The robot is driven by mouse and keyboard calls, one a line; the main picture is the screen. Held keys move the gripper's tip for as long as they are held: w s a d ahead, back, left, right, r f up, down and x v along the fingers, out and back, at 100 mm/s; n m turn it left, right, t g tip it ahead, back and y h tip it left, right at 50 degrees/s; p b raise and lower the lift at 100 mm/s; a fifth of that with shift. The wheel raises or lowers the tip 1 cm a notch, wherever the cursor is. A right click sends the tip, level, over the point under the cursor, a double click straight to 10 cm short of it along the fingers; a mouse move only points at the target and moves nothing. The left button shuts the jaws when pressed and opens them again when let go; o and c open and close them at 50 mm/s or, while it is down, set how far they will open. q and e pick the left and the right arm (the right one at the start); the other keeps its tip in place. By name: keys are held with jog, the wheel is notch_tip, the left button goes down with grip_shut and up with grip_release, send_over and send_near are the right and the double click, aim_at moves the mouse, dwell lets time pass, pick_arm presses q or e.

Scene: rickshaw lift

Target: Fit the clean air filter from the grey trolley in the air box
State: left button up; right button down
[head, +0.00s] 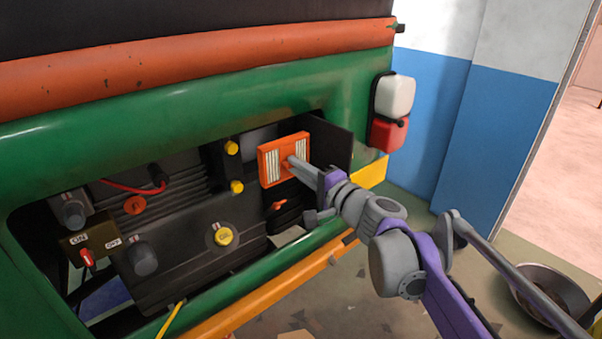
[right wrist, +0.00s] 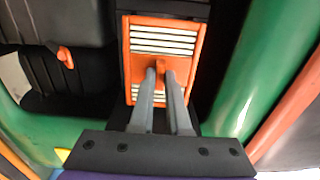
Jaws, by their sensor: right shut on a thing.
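The air filter (head: 269,167) has an orange frame with white pleats. It is upright at the right end of the engine bay, and fills the middle of the right wrist view (right wrist: 136,38). My right gripper (head: 290,162) is shut on the orange tab at its centre; the fingers also show in the right wrist view (right wrist: 163,78). The filter covers most of the dark air box behind it, so I cannot tell whether it is seated or just in front. A dark open panel (head: 332,143) stands to its right. My left gripper and the grey trolley are out of view.
An orange latch (head: 279,205) sits below the filter. Yellow caps (head: 236,187) are close on its left. The green body rim (head: 340,222) surrounds the bay. A round pan (head: 548,290) lies on the floor.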

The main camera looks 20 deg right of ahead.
aim_at(278, 155)
jog(key=b+x, duration=0.1)
jog(key=x, duration=0.6)
jog(key=shift+w+a+f+b, duration=0.1)
jog(key=shift+w+f+b, duration=0.05)
jog(key=shift+b, duration=0.15)
jog(key=shift+p+x, duration=0.55)
jog(key=shift+x, duration=0.7)
jog(key=shift+p, duration=0.45)
jog(key=shift+w+p, duration=0.1)
jog(key=shift+p, duration=0.3)
dwell(0.6)
jog(key=shift+w, duration=0.3)
dwell(0.9)
